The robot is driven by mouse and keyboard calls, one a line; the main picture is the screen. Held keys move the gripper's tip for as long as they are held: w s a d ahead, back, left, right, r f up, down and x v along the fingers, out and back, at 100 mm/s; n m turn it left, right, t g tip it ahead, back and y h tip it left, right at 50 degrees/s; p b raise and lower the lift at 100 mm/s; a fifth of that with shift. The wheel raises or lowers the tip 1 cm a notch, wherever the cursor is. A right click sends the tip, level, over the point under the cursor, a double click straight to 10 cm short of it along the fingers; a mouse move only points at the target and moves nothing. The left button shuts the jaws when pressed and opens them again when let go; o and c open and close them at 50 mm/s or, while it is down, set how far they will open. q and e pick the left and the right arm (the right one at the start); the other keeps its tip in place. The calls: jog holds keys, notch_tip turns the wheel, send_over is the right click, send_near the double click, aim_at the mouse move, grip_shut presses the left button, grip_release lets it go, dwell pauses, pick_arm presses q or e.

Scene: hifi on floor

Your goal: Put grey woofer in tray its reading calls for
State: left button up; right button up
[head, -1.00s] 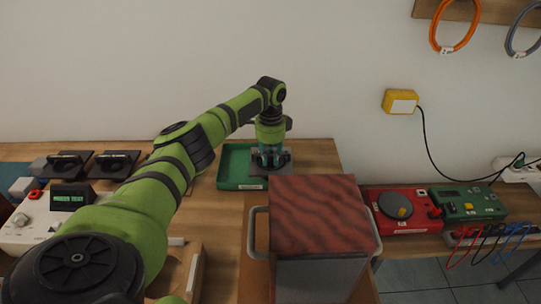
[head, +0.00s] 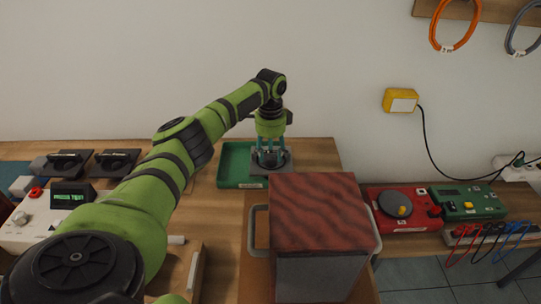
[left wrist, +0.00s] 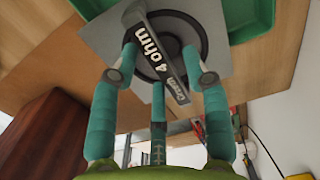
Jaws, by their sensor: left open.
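The grey woofer (head: 285,166) is a square plate with a dark round cone and a bar handle. It is at the right part of the green tray (head: 240,185); its plate seems to overlap the tray's right side, and I cannot tell if it lies flat inside. In the left wrist view the woofer (left wrist: 225,65) has a handle marked "4 ohm", with green tray (left wrist: 252,18) showing on both sides. My left gripper (head: 271,162) is open, its fingers spread around the handle. The tester (head: 70,197) at left has a display that seems to read "PRESS TEST". My right gripper is out of view.
Two dark plates with handles (head: 117,160) lie at the back left. A large box with a reddish wood top (head: 318,210) and side handles stands in front of the tray. A red device (head: 400,208) and a green device (head: 468,202) sit at right.

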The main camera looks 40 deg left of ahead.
pick_arm(q)
notch_tip(320, 180, up, 11)
jog(key=shift+f+b, duration=0.2)
jog(key=shift+b, duration=0.2)
